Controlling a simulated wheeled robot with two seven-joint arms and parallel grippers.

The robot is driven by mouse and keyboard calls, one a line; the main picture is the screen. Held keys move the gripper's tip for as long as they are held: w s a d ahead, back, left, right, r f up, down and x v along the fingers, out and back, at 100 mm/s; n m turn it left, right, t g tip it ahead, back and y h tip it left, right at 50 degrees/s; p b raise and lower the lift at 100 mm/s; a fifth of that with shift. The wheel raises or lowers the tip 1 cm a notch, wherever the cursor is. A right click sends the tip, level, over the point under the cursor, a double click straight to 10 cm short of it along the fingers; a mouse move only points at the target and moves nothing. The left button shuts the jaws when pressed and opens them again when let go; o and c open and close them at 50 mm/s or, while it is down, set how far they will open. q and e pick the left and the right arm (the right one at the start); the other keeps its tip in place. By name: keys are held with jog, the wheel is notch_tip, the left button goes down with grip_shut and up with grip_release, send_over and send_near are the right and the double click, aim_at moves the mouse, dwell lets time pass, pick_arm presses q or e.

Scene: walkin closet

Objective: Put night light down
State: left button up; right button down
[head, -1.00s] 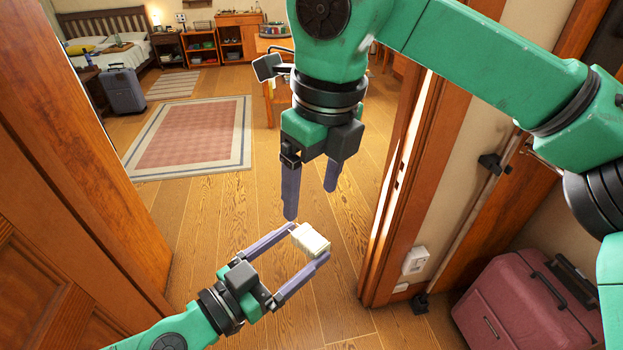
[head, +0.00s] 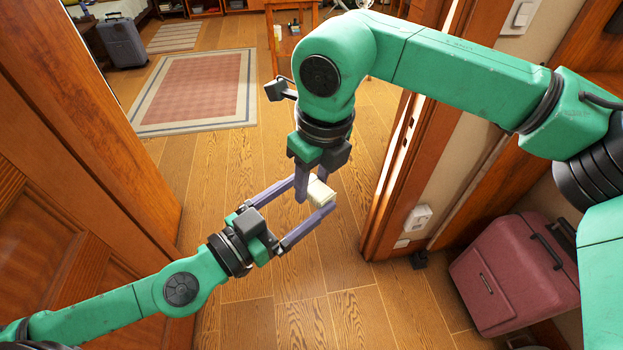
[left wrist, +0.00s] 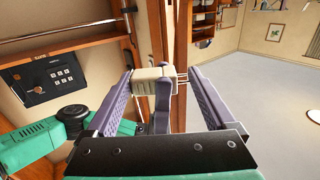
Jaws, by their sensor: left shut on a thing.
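The night light (head: 321,193), a small cream-white block, is held in the air between the fingertips of my left gripper (head: 316,194), which is shut on it. In the left wrist view the night light (left wrist: 153,80) spans the two fingers, with thin metal prongs (left wrist: 182,78) on its right side. My right gripper (head: 311,186) points down from above, its fingers at the night light. One right finger (left wrist: 162,110) crosses in front of the night light in the left wrist view. The other is partly hidden, so I cannot tell whether they grip it.
A white wall socket (head: 417,218) is low beside the door frame (head: 385,200). A pink suitcase (head: 515,270) stands at the lower right. A wooden door (head: 90,150) is at the left. The wooden floor (head: 330,310) below is clear. A rug (head: 200,90) lies farther back.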

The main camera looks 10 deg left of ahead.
pick_arm(q)
jog(key=o, duration=1.1)
jog(key=shift+c, duration=0.2)
pick_arm(e)
jog(key=shift+a, duration=0.1)
